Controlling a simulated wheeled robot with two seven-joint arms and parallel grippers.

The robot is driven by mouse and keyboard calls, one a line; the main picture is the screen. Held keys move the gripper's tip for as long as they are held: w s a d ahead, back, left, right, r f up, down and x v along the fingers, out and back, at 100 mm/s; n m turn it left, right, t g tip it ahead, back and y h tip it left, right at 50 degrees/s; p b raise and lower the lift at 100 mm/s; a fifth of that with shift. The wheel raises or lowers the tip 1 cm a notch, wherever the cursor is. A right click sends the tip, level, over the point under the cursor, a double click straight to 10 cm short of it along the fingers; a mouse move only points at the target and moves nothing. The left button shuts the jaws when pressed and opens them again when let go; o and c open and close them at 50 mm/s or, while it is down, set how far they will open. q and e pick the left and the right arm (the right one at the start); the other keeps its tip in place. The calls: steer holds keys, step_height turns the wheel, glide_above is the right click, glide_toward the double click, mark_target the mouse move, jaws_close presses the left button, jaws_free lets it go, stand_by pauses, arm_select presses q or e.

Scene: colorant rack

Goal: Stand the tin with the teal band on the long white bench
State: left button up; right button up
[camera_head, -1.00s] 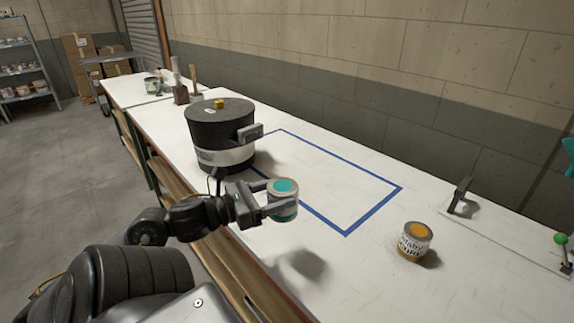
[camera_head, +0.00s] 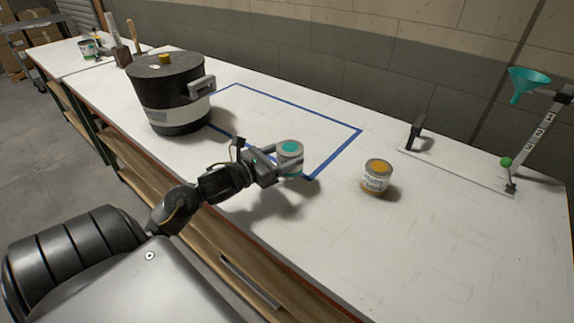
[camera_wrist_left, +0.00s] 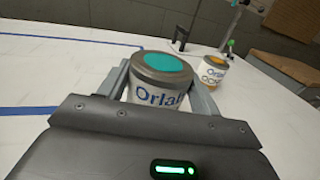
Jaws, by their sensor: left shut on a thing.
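The tin with the teal lid (camera_head: 290,158) is held upright in my left gripper (camera_head: 280,165), over the near corner of the blue outline on the long white bench (camera_head: 440,240). In the left wrist view the tin (camera_wrist_left: 158,95) sits between the two fingers of the left gripper (camera_wrist_left: 165,95), its "Orlab" label facing the camera. Its lower part is hidden there, and I cannot tell whether its base touches the bench. A band on its side is not clear. My right gripper is not in view.
A tin with an orange lid (camera_head: 376,178) stands to the right. A large black pot (camera_head: 170,90) stands to the left. A clamp-like stand (camera_head: 417,131) and a teal funnel (camera_head: 528,80) are at the back right. The front right of the bench is clear.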

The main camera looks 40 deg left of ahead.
arm_select(q)
steer(key=f, duration=0.1)
steer(key=f+p, duration=0.1)
steer(key=f, duration=0.1)
steer(key=shift+w+d+f, duration=0.15)
steer(key=shift+w+f, duration=0.05)
steer(key=shift+w, duration=0.15)
steer(key=shift+f, duration=0.2)
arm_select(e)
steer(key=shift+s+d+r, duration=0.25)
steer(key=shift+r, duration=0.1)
arm_select(q)
steer(key=shift+f, duration=0.15)
steer(key=o, duration=1.1)
steer(key=shift+c, duration=0.2)
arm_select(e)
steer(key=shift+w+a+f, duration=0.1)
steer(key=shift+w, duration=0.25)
